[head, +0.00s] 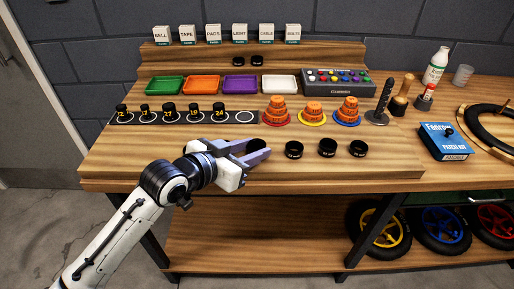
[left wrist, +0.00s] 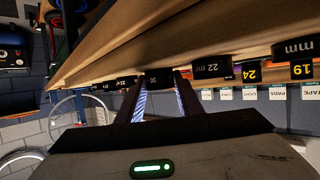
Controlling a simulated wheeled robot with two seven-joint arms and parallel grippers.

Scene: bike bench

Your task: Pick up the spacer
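Three short black cylinders, which look like spacers, stand in a row near the bench's front: left (head: 293,150), middle (head: 327,147) and right (head: 357,149). Their labels are too small to read in the head view. My left gripper (head: 267,149) is left of the row, its fingers apart and pointing right. Something dark shows between the fingers, partly hidden. In the left wrist view a black cylinder (left wrist: 158,78) shows between the fingertips; I cannot tell whether they touch it. A black cylinder marked 22 mm (left wrist: 212,67) is beside it. My right gripper is out of view.
Black pieces with yellow numbers (head: 219,111) stand in a row behind the gripper. Orange stacks (head: 313,109), coloured trays (head: 202,86) and a grey button box (head: 338,82) are farther back. A blue patch kit box (head: 445,141) lies right.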

